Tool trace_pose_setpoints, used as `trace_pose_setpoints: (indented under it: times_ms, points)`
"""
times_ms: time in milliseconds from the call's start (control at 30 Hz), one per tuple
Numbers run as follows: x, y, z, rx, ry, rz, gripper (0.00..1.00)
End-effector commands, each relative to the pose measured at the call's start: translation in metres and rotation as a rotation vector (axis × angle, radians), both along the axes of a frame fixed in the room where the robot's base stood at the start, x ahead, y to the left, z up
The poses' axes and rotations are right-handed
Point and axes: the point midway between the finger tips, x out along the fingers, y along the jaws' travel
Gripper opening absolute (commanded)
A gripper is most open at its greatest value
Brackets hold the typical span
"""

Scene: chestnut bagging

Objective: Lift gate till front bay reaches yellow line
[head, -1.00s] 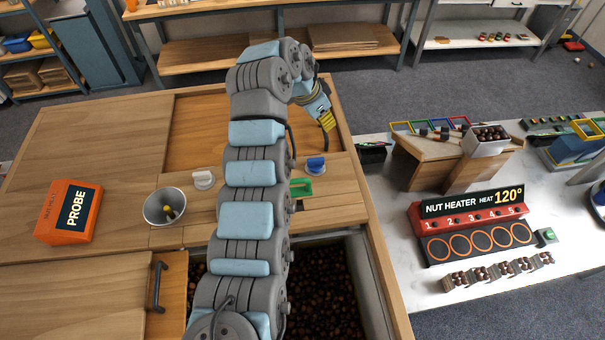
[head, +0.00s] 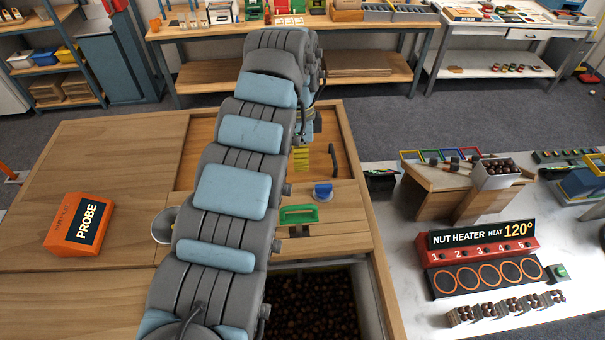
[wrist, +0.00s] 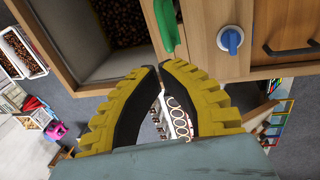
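The green gate handle (head: 298,214) sits on the wooden strip behind the front bay (head: 312,305), which holds dark chestnuts. In the wrist view the handle (wrist: 167,28) is just beyond my fingertips, and the bay's chestnuts (wrist: 115,18) show to its left. My gripper (wrist: 159,68) has yellow ribbed fingers with black pads. Their tips nearly meet, with nothing visible between them. In the head view a yellow finger shows beside my arm, beyond the handle; the rest is hidden. I cannot make out a yellow line in the bay.
A blue knob (head: 323,192) and a black bar handle (head: 333,160) lie near the green handle. My arm partly covers a metal bowl (head: 163,225). An orange PROBE box (head: 78,223) stands on the left lid. The nut heater (head: 482,262) is on the right bench.

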Motion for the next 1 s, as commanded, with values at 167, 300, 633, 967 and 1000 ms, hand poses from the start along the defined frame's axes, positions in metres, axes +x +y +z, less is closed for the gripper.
trace_pose_setpoints:
  times_ms: [167,300,633,967,1000]
  points:
    - [-0.002,0.0,-0.013,-0.004,0.0,0.002,0.0]
    - [-0.005,0.0,-0.024,-0.001,0.0,0.003,0.0]
    - [-0.015,-0.002,-0.072,-0.002,0.003,0.003,0.0]
    - [-0.024,-0.004,-0.115,-0.003,0.003,0.002,0.0]
    - [-0.024,-0.004,-0.119,-0.003,0.001,0.002,0.0]
